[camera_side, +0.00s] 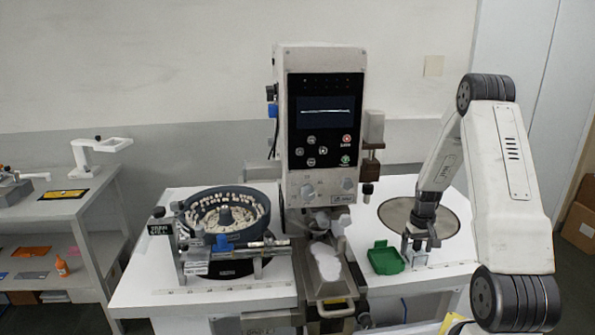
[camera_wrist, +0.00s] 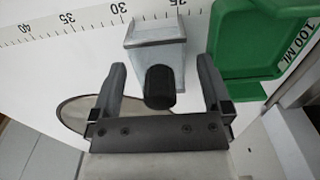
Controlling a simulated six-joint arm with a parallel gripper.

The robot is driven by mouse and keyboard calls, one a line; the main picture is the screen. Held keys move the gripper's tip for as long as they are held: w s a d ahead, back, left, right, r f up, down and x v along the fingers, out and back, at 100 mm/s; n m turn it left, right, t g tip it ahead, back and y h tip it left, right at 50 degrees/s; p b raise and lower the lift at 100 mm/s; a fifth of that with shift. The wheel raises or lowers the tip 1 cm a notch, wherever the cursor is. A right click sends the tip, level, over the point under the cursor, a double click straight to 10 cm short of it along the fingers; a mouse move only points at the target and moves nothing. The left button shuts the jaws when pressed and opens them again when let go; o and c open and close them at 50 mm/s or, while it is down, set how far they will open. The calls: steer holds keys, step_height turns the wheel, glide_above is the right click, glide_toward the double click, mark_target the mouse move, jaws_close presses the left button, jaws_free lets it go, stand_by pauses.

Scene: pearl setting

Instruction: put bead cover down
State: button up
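A small grey box-shaped piece with a black knob (camera_wrist: 160,45), which I take to be the bead cover, is on the white table in the wrist view. My gripper (camera_wrist: 161,72) has its two fingers spread on either side of the knob, with a gap on both sides. In the side view my gripper (camera_side: 420,240) is low over the table, just right of the green tray (camera_side: 385,259). The piece shows there only small and partly hidden by the gripper. The green tray (camera_wrist: 258,60) also shows at the upper right of the wrist view.
A machine with a screen (camera_side: 325,125) stands left of my gripper, with a metal chute (camera_side: 328,285) in front. A round bowl with white pieces (camera_side: 222,212) stands further left. A round metal plate (camera_side: 450,222) lies behind my gripper. A ruler strip (camera_wrist: 90,18) crosses the table.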

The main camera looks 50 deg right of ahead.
steer(key=shift+r, duration=0.1)
steer(key=shift+r, duration=6.05)
steer(key=shift+w+a, duration=0.1)
steer(key=w+a+n+t, duration=0.15)
steer(key=w+a, duration=0.25)
steer(key=a, duration=0.4)
steer(key=w+a+n+g, duration=0.1)
steer(key=w+a+n, duration=0.3)
steer(key=a, duration=0.5)
steer(key=s+a+f+n+t, duration=0.1)
steer(key=s+a+n+t, duration=0.1)
steer(key=a, duration=1.6)
steer(key=shift+a+f+n, duration=0.3)
steer(key=shift+f+n, duration=0.05)
steer(key=shift+n, duration=0.4)
